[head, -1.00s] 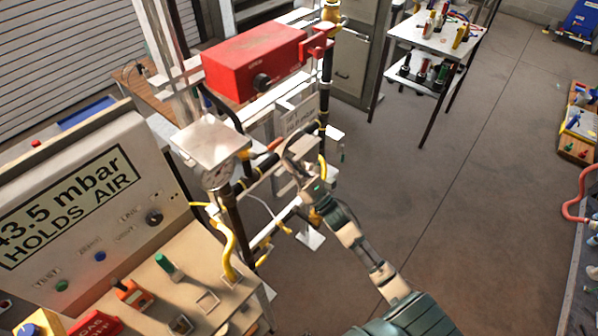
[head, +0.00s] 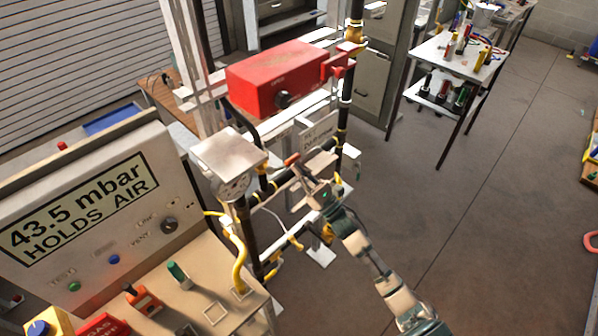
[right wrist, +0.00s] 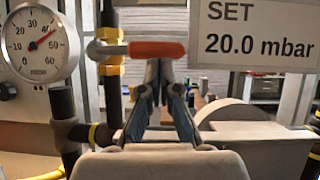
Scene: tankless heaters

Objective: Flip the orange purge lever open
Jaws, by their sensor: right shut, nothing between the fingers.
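The orange purge lever (right wrist: 157,49) lies level across the middle of the right wrist view. Its grey end is at the left, by a yellow fitting (right wrist: 110,60) on a dark upright pipe. In the head view, the lever (head: 292,160) shows small at my right gripper's tip. My right gripper (head: 297,172) is shut and empty. In the wrist view its fingertips (right wrist: 160,75) are together just below the lever's orange handle; I cannot tell whether they touch it. My left gripper is not in view.
A pressure gauge (right wrist: 37,42) stands left of the lever, and a "SET 20.0 mbar" sign (right wrist: 258,35) hangs at right. A red box (head: 285,80) sits above on the pipe frame. A panel reading "43.5 mbar HOLDS AIR" (head: 90,205) stands at left. Open floor (head: 480,230) lies to the right.

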